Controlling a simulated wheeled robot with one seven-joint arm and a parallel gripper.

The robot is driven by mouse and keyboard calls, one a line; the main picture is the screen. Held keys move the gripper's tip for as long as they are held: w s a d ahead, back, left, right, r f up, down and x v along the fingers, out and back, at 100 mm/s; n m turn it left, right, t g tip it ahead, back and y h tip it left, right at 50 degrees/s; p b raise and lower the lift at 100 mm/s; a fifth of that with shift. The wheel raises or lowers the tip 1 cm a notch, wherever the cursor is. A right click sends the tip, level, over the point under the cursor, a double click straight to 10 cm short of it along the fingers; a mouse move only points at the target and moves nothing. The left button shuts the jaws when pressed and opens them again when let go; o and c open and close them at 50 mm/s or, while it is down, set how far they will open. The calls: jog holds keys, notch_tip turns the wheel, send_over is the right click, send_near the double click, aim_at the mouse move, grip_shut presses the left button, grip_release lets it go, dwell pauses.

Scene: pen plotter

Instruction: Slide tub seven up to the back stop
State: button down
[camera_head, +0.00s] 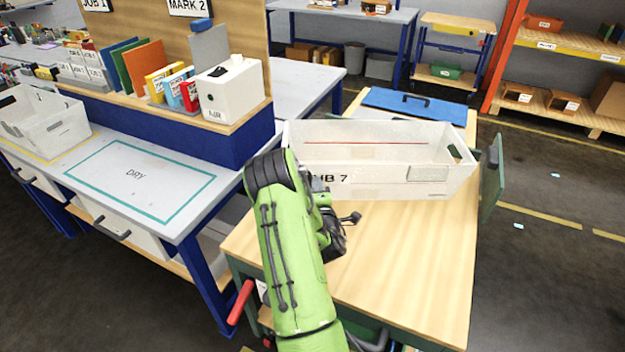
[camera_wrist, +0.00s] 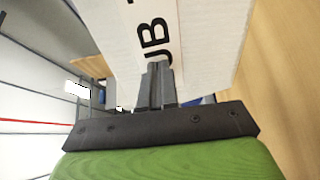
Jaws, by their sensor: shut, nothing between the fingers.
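The white tub marked "UB 7" (camera_head: 390,178), with its first letter hidden by my arm, stands on the wooden cart top (camera_head: 420,260) towards its far end. It is upright, with a handle slot in its right end and a red line inside. My gripper (camera_wrist: 157,72) is shut and empty. In the wrist view its fingertips lie against or just in front of the tub's lettered wall (camera_wrist: 195,35); I cannot tell whether they touch. In the head view my green arm hides the fingers and the tub's near left corner. I cannot make out the back stop for certain.
A blue panel with a black handle (camera_head: 425,103) lies behind the tub. A green flap (camera_head: 491,180) stands at the cart's right side. To the left is a bench with a "DRY" outline (camera_head: 137,175) and another white crate (camera_head: 38,122). The cart's near right top is clear.

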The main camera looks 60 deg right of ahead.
jog(key=shift+s+a, duration=0.1)
jog(key=d+p, duration=0.2)
jog(key=d, duration=0.3)
jog(key=d+p, duration=0.2)
jog(key=d, duration=0.3)
jog(key=s+d+p, duration=0.1)
jog(key=d+p, duration=0.1)
jog(key=d, duration=0.2)
jog(key=shift+d, duration=0.4)
jog(key=shift+w+a, duration=0.1)
jog(key=shift+a, duration=0.05)
